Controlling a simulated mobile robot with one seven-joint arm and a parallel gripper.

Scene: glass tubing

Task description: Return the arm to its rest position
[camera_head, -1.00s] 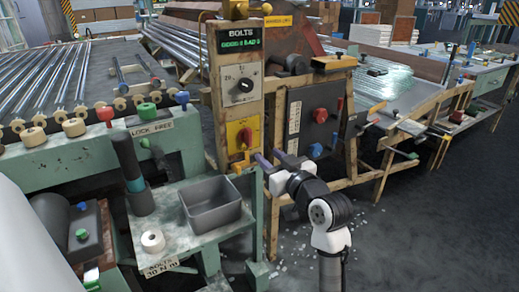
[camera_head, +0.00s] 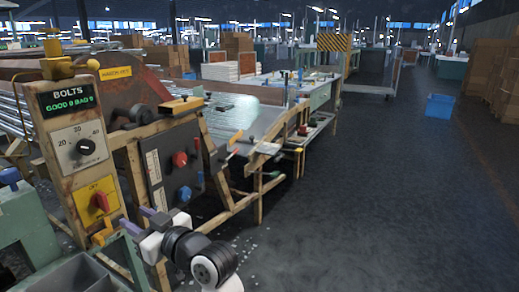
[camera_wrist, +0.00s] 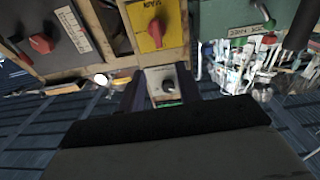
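My gripper (camera_head: 140,220) is in the lower left of the head view, at the end of my white and dark arm. Its two purple fingers point toward the machine front, right of and slightly below the yellow switch plate (camera_head: 98,202) with its red knob. In the wrist view the dark fingers stand apart at either side of a grey dial panel (camera_wrist: 167,82) seen beyond them. Nothing shows between them, so my gripper is open and empty. The lower part of my arm is cut off by the bottom edge of the head view.
A dark box (camera_head: 180,165) with red and blue knobs stands close to my gripper. A grey bin (camera_head: 78,275) is at lower left. The floor (camera_head: 390,190) to the right is open.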

